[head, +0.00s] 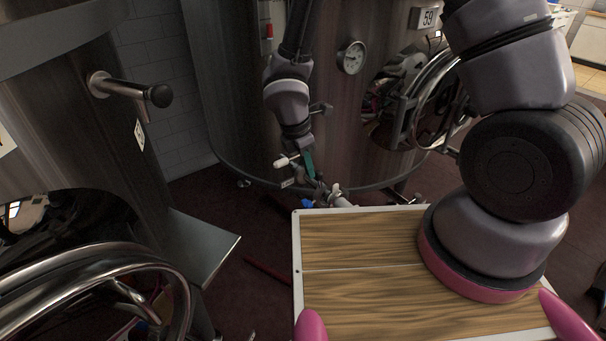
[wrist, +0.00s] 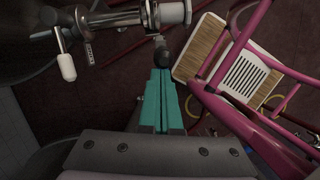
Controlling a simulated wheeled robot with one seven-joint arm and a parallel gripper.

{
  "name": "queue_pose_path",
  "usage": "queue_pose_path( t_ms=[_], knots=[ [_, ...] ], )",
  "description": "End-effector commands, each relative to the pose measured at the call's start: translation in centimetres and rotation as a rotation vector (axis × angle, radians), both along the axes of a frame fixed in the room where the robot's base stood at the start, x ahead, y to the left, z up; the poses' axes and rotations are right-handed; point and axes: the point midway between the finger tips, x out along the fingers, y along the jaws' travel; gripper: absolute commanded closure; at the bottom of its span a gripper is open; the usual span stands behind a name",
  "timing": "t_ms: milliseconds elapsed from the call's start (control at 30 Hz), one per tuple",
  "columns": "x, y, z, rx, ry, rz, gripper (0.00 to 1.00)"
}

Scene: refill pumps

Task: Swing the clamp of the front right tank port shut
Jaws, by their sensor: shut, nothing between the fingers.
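The tank port is a short metal pipe low on the round steel tank (head: 215,95); its end fitting (head: 338,198) shows in the head view just past my gripper. In the wrist view the port (wrist: 128,18) runs across the top, with a pale, ringed section (wrist: 172,12) at its right end. A small dark knob-like part (wrist: 163,55), perhaps of the clamp, hangs below that section, close to my fingertips. How far the clamp stands open I cannot tell. My gripper (wrist: 160,74) has teal fingers, shut and empty; it also shows beside the port in the head view (head: 311,172).
A white-handled lever (wrist: 67,66) hangs left of the fingers. My wood-topped base lies in front of the tank. Another steel tank (head: 60,130) stands at the left. Dark floor lies between them.

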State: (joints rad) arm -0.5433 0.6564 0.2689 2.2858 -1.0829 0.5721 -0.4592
Motion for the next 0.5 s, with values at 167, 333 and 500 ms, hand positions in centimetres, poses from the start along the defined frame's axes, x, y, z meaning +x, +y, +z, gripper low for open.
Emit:
queue_pose_path(
  t_ms=[167,333,500],
  knots=[
    [1.1,-1.6,0.6,0.087,0.057,-0.01,1.0],
    [2.0,-3.0,0.9,0.169,0.111,-0.01,1.0],
    [3.0,-4.5,1.0,0.249,0.166,-0.011,1.0]
  ],
)
